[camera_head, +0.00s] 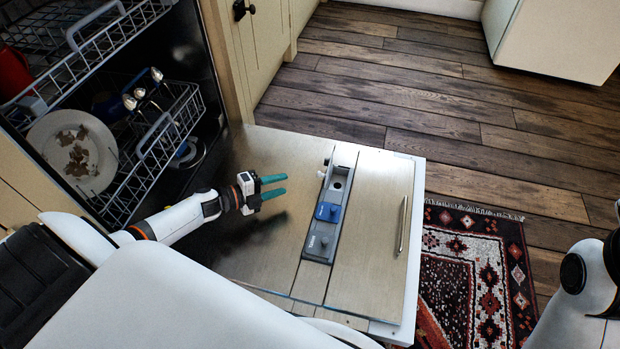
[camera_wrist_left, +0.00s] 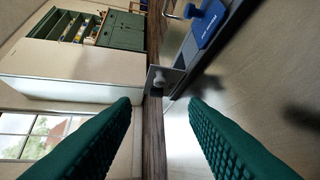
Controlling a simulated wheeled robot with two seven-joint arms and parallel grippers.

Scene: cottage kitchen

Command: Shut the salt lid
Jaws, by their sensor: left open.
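The open dishwasher door (camera_head: 255,235) lies flat, with a narrow dispenser strip set in it. At the strip's far end a small grey lid (camera_head: 326,168) stands upright beside an uncovered compartment (camera_head: 339,180); its label is not readable, but it is the only open lid. In the left wrist view this lid (camera_wrist_left: 169,76) shows a round knob, ahead of the fingertips. A blue lid (camera_head: 328,212) and a dark grey lid (camera_head: 320,246) lie shut nearer me. My left gripper (camera_head: 286,185) has two teal fingers apart and empty, left of the upright lid, not touching it.
The dishwasher racks (camera_head: 165,130) are out at the left, with a dirty plate (camera_head: 73,152) and other dishes. A metal bar handle (camera_head: 402,226) is right of the strip. A patterned rug (camera_head: 475,270) lies on the wooden floor beyond. My right arm shows at the lower right.

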